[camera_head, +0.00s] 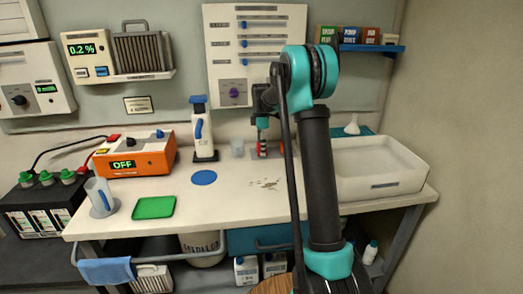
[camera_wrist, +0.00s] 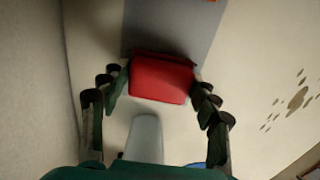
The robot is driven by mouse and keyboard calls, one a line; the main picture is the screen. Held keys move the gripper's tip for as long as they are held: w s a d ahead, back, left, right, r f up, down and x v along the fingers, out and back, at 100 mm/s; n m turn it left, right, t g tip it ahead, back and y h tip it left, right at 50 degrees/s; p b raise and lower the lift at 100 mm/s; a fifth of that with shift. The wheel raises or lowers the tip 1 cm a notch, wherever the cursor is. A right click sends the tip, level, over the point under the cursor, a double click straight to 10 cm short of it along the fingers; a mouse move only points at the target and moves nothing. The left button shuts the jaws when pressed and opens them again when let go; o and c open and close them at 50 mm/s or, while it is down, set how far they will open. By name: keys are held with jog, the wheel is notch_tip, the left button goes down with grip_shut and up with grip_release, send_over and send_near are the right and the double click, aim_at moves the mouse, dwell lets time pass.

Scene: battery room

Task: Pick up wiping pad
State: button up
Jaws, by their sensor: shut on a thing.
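A red block-shaped pad (camera_wrist: 162,80), which I take to be the wiping pad, sits between my fingertips in the wrist view. My gripper (camera_wrist: 157,85) is shut on it, with a finger against each side. In the head view my gripper (camera_head: 261,140) points down near the back of the bench, and a small red part of the pad (camera_head: 262,151) shows at its tips. A grey mat (camera_wrist: 170,30) lies below or behind the pad. I cannot tell whether the pad still touches the surface.
Dark stains (camera_head: 265,184) mark the white bench (camera_head: 230,205) in front of my gripper. A clear cup (camera_head: 237,148) and a white bottle (camera_head: 204,135) stand to the left. A blue disc (camera_head: 204,177) and green tray (camera_head: 154,207) lie further left; a white basin (camera_head: 375,165) is at right.

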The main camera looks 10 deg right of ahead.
jog(key=shift+s+r, duration=0.2)
jog(key=shift+r, duration=0.2)
notch_tip(320, 180, up, 7)
jog(key=shift+f, duration=0.2)
jog(key=s, duration=1.9)
jog(key=shift+s+f, duration=0.2)
jog(key=shift+s, duration=0.1)
jog(key=o, duration=0.6)
jog(key=c, duration=0.5)
